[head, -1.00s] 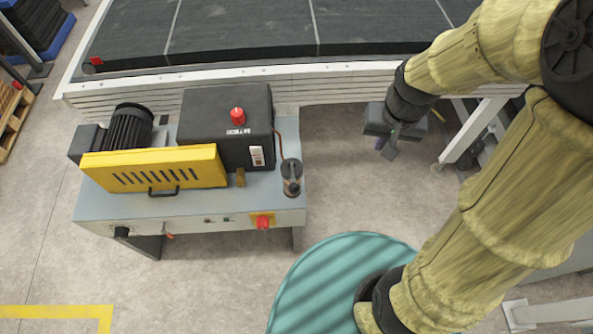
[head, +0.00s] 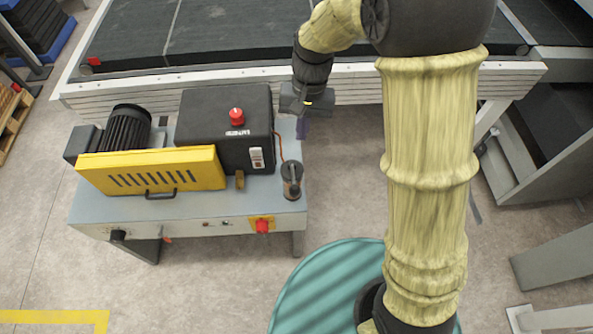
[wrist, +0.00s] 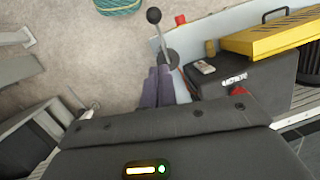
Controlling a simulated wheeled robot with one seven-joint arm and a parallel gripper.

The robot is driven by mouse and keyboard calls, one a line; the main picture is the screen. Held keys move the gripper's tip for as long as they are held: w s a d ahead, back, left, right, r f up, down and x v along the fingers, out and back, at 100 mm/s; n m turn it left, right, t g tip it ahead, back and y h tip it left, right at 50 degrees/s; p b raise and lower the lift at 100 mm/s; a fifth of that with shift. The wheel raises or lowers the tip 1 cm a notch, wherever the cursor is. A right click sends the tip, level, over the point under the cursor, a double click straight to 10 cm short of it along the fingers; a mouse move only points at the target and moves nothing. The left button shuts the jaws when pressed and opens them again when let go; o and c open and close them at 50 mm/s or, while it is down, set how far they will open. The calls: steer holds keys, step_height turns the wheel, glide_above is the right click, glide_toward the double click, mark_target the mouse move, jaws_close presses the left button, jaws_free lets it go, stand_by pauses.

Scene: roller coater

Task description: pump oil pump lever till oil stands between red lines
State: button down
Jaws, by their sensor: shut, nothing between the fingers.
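The oil pump (head: 291,186) is a small dark cylinder at the right end of the grey-blue machine bench. Its lever ends in a black ball, which the wrist view shows upper middle (wrist: 154,16). A small pale gauge (head: 257,158) sits on the front of the black box; it also shows in the wrist view (wrist: 203,67). Its oil level and red lines are too small to read. My gripper (head: 303,130) is behind the pump, near the bench's back right corner. Its purple fingers (wrist: 165,88) are shut and empty, apart from the lever.
The black box (head: 225,120) with a red knob stands left of the pump. A yellow guard (head: 150,170) and a motor (head: 127,127) are further left. The dark conveyor (head: 240,30) runs behind.

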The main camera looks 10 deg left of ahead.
steer(key=p, duration=0.1)
glide_toward(293, 177)
steer(key=shift+s+d+f+p, duration=0.1)
steer(key=shift+s+f+p, duration=0.15)
steer(key=shift+s+f, duration=0.4)
steer(key=shift+s+d+f+p, duration=0.15)
steer(key=shift+s+f, duration=0.25)
steer(key=shift+s, duration=0.4)
steer(key=shift+s+d+f+p, duration=0.1)
steer(key=shift+s+f+p, duration=0.2)
steer(key=shift+s+f, duration=0.35)
